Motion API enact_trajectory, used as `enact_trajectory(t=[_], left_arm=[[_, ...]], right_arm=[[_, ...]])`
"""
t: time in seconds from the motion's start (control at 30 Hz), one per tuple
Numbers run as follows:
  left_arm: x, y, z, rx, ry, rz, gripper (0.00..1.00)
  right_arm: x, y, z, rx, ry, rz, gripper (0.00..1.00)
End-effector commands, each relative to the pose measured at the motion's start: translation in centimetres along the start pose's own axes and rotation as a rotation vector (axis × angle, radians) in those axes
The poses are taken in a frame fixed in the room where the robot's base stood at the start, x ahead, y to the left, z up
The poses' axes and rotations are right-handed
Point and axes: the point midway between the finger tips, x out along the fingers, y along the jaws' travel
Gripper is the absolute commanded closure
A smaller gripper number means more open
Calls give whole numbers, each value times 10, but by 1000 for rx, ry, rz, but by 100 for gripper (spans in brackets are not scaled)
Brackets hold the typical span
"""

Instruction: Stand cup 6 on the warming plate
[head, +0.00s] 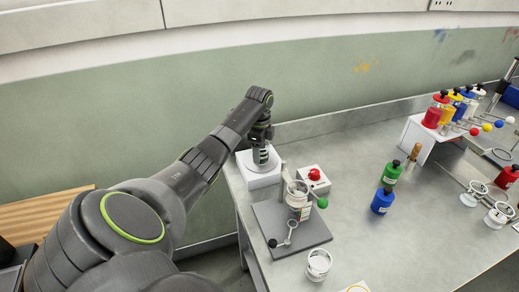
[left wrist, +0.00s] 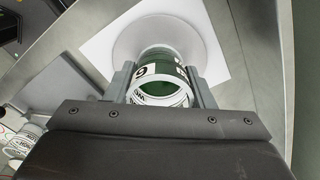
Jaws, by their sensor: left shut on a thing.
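Cup 6 (head: 261,156) is a dark green and white cup. It also shows in the left wrist view (left wrist: 163,56), with a digit on its side that reads as a 6 or a 9. My left gripper (head: 262,144) is shut on it, one finger on each side. The cup is over the round grey disc of the warming plate (head: 262,178), a white square block at the bench's left end. In the left wrist view the warming plate (left wrist: 222,75) lies beyond the cup. Whether the cup's base touches the disc is hard to tell. My right gripper is not in view.
A grey stand (head: 268,220) with a jar and levers is in front of the plate. A white box with a red button (head: 314,175) is to its right. Green (head: 390,174) and blue (head: 382,201) bottles stand mid-bench. A wall runs behind.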

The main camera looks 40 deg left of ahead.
Motion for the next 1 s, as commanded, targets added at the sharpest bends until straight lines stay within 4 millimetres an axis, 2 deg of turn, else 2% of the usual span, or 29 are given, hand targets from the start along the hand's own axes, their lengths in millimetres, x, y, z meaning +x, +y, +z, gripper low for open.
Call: enact_trajectory(t=[0.03,0.07,0.2,0.47,0.63,0.77,0.93,1.0], left_arm=[[2,0,0,0,0,1,75],[2,0,0,0,0,0,47],[2,0,0,0,0,1,29],[1,0,0,0,0,1,29],[-11,-1,0,0,0,-3,29],[-34,-1,0,1,0,-6,29],[-76,-1,0,0,1,-7,29],[-97,-1,0,0,1,-4,29]], right_arm=[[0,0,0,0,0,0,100],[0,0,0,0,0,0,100],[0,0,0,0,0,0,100],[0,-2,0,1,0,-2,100],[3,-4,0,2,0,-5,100],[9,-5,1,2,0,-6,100],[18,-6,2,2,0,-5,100],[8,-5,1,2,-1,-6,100]])
